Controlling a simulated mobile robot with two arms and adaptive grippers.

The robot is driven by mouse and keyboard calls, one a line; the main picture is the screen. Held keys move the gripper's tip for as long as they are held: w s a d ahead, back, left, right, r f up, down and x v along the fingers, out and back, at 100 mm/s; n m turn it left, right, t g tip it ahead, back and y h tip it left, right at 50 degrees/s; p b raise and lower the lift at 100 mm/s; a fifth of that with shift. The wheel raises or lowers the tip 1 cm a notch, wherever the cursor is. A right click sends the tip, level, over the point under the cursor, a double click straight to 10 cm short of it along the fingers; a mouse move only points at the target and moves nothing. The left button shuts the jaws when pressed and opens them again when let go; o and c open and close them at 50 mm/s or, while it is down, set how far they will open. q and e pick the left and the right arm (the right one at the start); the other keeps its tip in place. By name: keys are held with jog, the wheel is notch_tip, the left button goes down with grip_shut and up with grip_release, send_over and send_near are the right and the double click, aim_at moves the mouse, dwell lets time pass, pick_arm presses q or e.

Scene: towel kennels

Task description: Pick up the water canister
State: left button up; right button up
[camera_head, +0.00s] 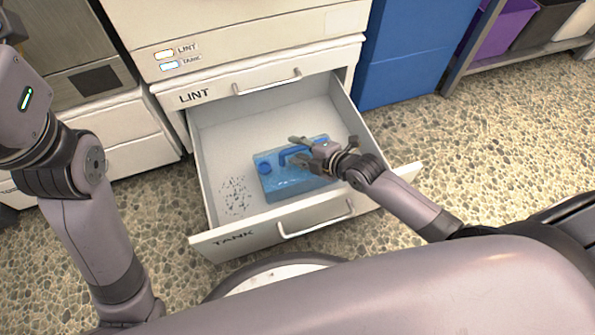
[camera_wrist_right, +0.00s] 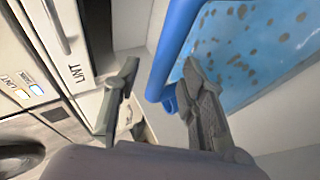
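The water canister (camera_head: 285,181) is a translucent blue box with a round blue cap and a blue handle on top. It sits in the open TANK drawer (camera_head: 205,175). In the right wrist view its handle (camera_wrist_right: 177,40) is a blue bar, with the speckled blue canister body (camera_wrist_right: 245,50) to its right. My right gripper (camera_head: 297,149) is over the canister, close to the handle. Its two fingers (camera_wrist_right: 161,70) are spread, and the handle shows between and beyond their tips. I cannot tell whether a finger touches it.
The LINT drawer (camera_head: 240,90) above is shut. Dark specks (camera_head: 234,195) lie on the drawer floor left of the canister. A blue cabinet (camera_head: 405,60) stands to the right, with a purple bin (camera_head: 500,27) beyond. The pebbled floor (camera_head: 480,130) is clear at right.

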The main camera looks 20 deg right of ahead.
jog(key=shift+w+a+f, duration=0.2)
jog(key=shift+w+f, duration=0.1)
jog(key=shift+w, duration=0.15)
jog(key=shift+c, duration=0.4)
grip_shut()
dwell(0.4)
jog(key=shift+w+r, duration=0.1)
jog(key=shift+r, duration=0.25)
